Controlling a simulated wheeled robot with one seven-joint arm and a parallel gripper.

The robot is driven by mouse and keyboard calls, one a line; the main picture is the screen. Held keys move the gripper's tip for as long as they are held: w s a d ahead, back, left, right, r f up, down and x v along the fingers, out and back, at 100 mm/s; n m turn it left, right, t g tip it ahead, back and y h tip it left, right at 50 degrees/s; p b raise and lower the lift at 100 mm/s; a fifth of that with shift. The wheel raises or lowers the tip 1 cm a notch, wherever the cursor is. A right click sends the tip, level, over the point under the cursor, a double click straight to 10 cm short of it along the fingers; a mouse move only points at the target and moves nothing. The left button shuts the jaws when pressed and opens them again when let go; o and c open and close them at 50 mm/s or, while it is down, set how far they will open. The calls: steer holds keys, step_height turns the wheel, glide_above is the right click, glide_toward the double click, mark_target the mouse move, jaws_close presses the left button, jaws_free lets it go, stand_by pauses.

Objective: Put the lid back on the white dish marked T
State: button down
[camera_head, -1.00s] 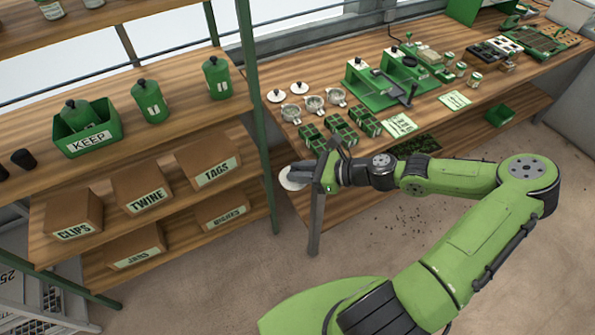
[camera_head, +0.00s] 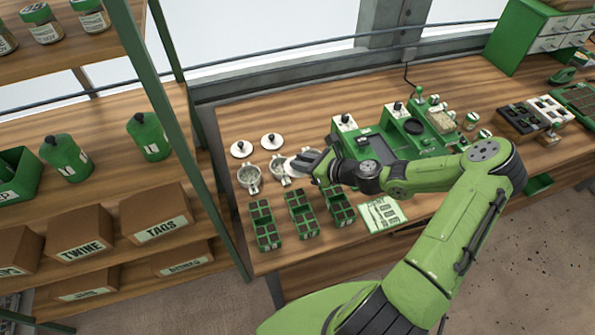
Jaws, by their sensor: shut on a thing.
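My gripper (camera_head: 308,164) is shut on a white round lid (camera_head: 296,166) above the bench, over the row of white dishes. One white dish (camera_head: 249,180) stands open at the left of the row. A second dish (camera_head: 278,168) is partly hidden behind the held lid. The letters on the dishes are too small to read, so I cannot tell which is T. I cannot tell whether the held lid touches a dish.
Two white lids with dark knobs, one left (camera_head: 241,149) and one right (camera_head: 271,141), lie behind the dishes. Green seed trays (camera_head: 301,214) stand in front. A green seeder machine (camera_head: 383,150) and a printed card (camera_head: 382,214) are to the right. A shelf post (camera_head: 190,135) rises at left.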

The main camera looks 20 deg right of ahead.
steer(key=w+d+m+t+h+b, duration=0.2)
steer(key=w+d+m+h, duration=0.2)
steer(key=w+d, duration=0.35)
steer(key=f+b, duration=0.3)
steer(key=f, duration=0.1)
steer(key=f+b, duration=0.2)
steer(key=shift+a+f+b, duration=0.15)
steer(key=shift+a+b, duration=0.1)
steer(key=shift+b, duration=0.05)
steer(key=shift+p, duration=0.55)
stand_by(0.5)
steer(key=shift+s+p, duration=0.1)
steer(key=shift+p, duration=0.2)
stand_by(0.9)
steer(key=shift+f, duration=0.1)
steer(key=shift+c, duration=2)
jaws_free()
